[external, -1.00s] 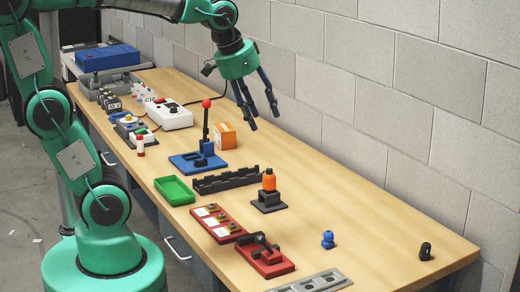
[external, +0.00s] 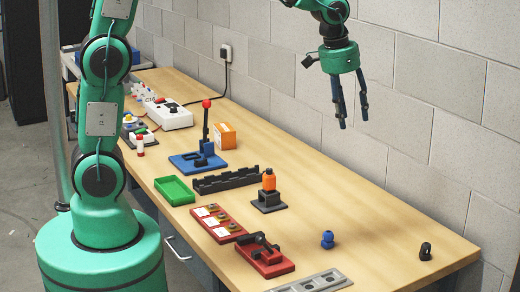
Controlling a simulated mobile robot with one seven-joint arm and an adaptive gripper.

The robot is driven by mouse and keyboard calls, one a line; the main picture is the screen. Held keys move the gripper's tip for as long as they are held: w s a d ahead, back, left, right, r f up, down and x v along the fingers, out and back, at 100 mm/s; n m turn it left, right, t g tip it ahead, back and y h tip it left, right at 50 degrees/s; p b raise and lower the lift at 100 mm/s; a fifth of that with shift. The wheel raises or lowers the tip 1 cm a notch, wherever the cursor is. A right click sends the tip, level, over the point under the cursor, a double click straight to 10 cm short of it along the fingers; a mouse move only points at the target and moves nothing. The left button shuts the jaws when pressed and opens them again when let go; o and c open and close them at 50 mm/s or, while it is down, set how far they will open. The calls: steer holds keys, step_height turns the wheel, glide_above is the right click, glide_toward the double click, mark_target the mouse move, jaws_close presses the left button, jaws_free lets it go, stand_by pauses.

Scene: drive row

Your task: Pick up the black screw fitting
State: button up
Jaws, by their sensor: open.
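The black screw fitting (external: 425,251) looks like a small upright black piece with a hole through it. It stands alone near the right end of the wooden table (external: 390,215), close to the wall-side edge. My gripper (external: 353,121) is open and empty, pointing down. It hangs high above the table at the wall side, well up and to the left of the black fitting in the picture. Nothing hides the fitting.
A blue fitting (external: 327,240) stands left of the black one. A grey plate with holes (external: 313,283), a red clamp fixture (external: 265,258) and an orange-topped stand (external: 269,192) are nearby. A block wall (external: 450,110) runs along the table's back. Table around the black fitting is bare.

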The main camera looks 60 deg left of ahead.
steer(key=w+d+f+g+p, duration=0.1)
steer(key=w+d+f+p, duration=0.4)
steer(key=w+d+f, duration=0.5)
steer(key=m+g+p, duration=0.2)
steer(key=p, duration=0.3)
glide_above(427, 244)
step_height(427, 244, down, 13)
steer(key=shift+a+y, duration=0.15)
steer(key=shift+y, duration=0.15)
steer(key=shift+f+p, duration=0.35)
steer(key=shift+f, duration=3.9)
steer(key=shift+f+p, duration=0.3)
steer(key=shift+f, duration=2.3)
steer(key=shift+c, duration=0.5)
steer(key=c, duration=1)
